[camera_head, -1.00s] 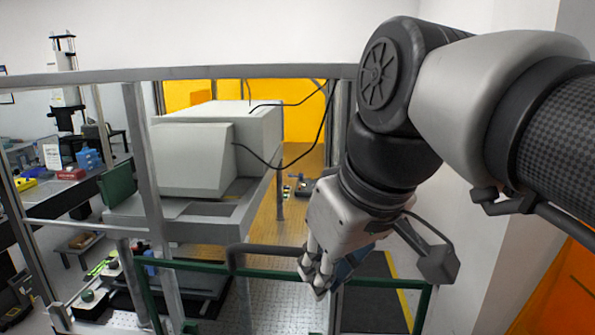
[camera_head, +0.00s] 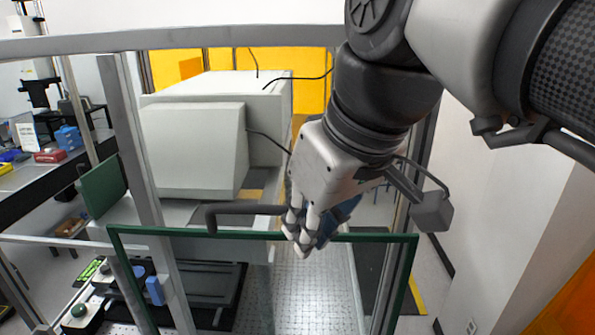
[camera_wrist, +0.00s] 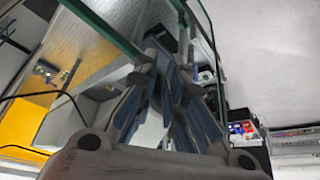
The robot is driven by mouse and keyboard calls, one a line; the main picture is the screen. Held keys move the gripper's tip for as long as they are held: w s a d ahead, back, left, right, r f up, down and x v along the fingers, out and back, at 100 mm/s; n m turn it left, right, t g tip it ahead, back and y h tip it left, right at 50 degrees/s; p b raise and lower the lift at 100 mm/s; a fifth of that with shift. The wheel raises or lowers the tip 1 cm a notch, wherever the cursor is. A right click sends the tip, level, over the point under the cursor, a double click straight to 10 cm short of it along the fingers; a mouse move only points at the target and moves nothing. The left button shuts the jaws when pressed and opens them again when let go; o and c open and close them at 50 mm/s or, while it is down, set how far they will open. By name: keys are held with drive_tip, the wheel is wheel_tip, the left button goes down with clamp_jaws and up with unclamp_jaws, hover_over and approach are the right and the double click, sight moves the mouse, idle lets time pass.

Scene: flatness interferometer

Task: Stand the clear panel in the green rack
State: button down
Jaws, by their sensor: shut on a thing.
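The clear panel (camera_head: 180,231) is a large see-through sheet with dark green edges. It stands upright in front of me, its top edge nearly level and its lower part cut off by the picture. My gripper (camera_head: 304,238) is shut on the top edge, right of its middle. In the wrist view, the blue-grey fingers (camera_wrist: 165,100) close around the panel, whose green edge (camera_wrist: 100,27) runs away from them. I cannot make out the green rack for certain; a bright green strip (camera_head: 88,270) shows low at the left.
A metal frame with a top rail (camera_head: 200,40) and a post (camera_head: 135,140) stands close behind the panel. A grey bent bar (camera_head: 245,209) lies near the panel's top edge. A large white machine (camera_head: 195,150) fills the space behind. A dark green plate (camera_head: 102,187) stands left.

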drive_tip(key=w+p, duration=0.2)
drive_tip(key=w, duration=0.8)
drive_tip(key=shift+d+f, duration=0.15)
drive_tip(key=shift+f, duration=0.2)
idle(0.5)
drive_tip(key=shift+w, duration=0.1)
idle(0.6)
drive_tip(key=shift+w, duration=0.1)
idle(0.4)
